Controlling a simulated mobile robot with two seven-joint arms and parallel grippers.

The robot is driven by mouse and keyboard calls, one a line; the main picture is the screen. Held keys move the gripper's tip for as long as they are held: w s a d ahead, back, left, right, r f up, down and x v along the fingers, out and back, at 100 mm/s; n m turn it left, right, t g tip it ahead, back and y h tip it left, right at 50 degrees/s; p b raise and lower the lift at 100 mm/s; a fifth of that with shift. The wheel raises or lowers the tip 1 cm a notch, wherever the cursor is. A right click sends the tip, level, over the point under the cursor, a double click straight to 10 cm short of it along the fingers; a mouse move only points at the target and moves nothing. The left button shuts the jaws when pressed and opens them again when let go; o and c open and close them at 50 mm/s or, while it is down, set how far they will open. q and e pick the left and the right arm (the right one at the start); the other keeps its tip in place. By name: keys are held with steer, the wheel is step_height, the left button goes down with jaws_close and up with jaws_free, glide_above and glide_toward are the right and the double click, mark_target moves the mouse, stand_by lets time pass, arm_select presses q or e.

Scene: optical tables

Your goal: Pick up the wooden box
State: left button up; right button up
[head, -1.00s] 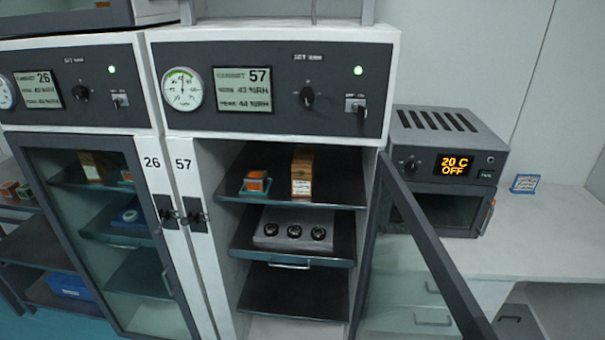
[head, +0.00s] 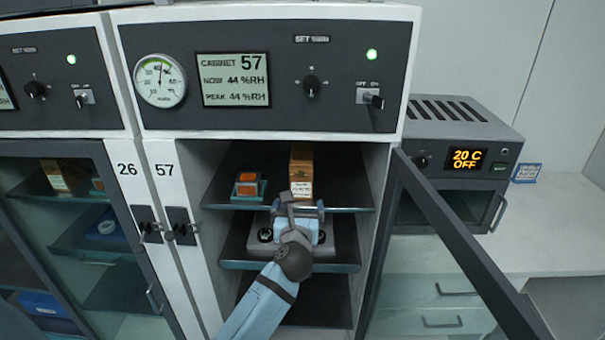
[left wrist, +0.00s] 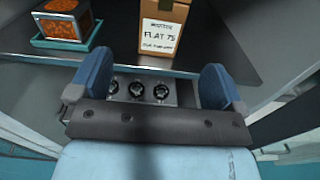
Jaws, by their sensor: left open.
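The wooden box (head: 301,170) stands upright on the top shelf of open cabinet 57, with a white label on its lower front. In the left wrist view the box (left wrist: 163,22) is ahead of the fingers, and its label reads "FLAT 75". My left gripper (head: 298,205) is in front of the shelf, just below and before the box. Its blue fingers are apart and empty in the left wrist view (left wrist: 158,85), with a clear gap to the box. The right gripper is out of view.
An orange item in a teal tray (head: 248,187) sits left of the box on the same shelf (head: 225,190). A grey block with black knobs (head: 265,240) is on the shelf below. The open glass door (head: 440,225) stands at the right.

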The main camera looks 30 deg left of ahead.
mark_target(301, 184)
arm_select(q)
steer(key=p+x, duration=0.1)
steer(key=x, duration=0.7)
steer(key=shift+w+a, duration=0.2)
steer(key=shift+w+a+r, duration=0.1)
steer(key=shift+w, duration=0.15)
steer(key=p+x, duration=0.1)
steer(key=x, duration=0.3)
steer(key=shift+w+a, duration=0.1)
steer(key=shift+w, duration=0.25)
steer(key=c, duration=1.3)
